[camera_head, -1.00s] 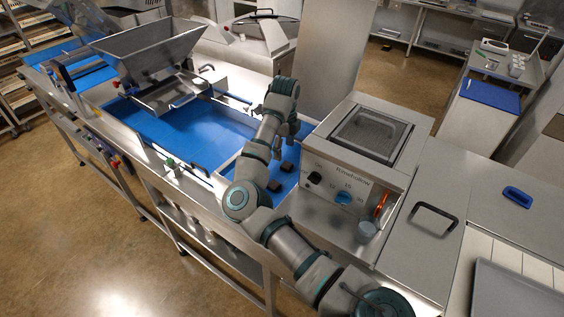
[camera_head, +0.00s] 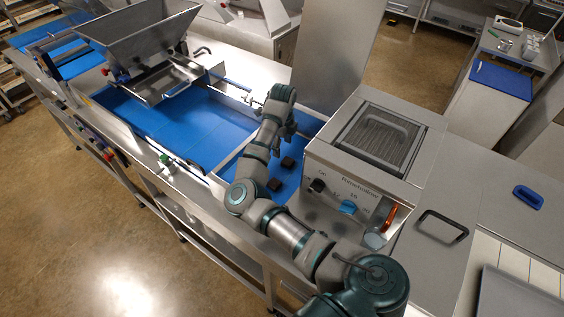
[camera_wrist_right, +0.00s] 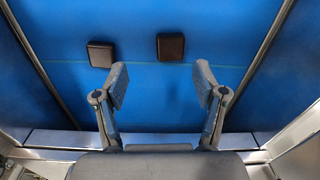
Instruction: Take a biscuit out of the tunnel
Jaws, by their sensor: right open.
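Two dark brown, square biscuits lie flat and apart on the blue belt in the head view, one (camera_head: 288,163) a little farther back than the other (camera_head: 274,185). Two dark biscuits also show in the right wrist view, at left (camera_wrist_right: 101,54) and near the middle (camera_wrist_right: 170,46). My right gripper (camera_head: 288,129) hangs over the belt, behind the biscuits in the head view. In the wrist view its fingers (camera_wrist_right: 162,86) are spread and empty, with both biscuits beyond the tips. I cannot make out a tunnel clearly. My left gripper is not in view.
A steel machine (camera_head: 345,180) with knobs stands right of the belt (camera_head: 291,190). A steel hopper (camera_head: 135,35) stands over the wider blue belt at left. Metal rails (camera_wrist_right: 40,65) edge the belt. A black handle (camera_head: 443,222) rises from the right counter.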

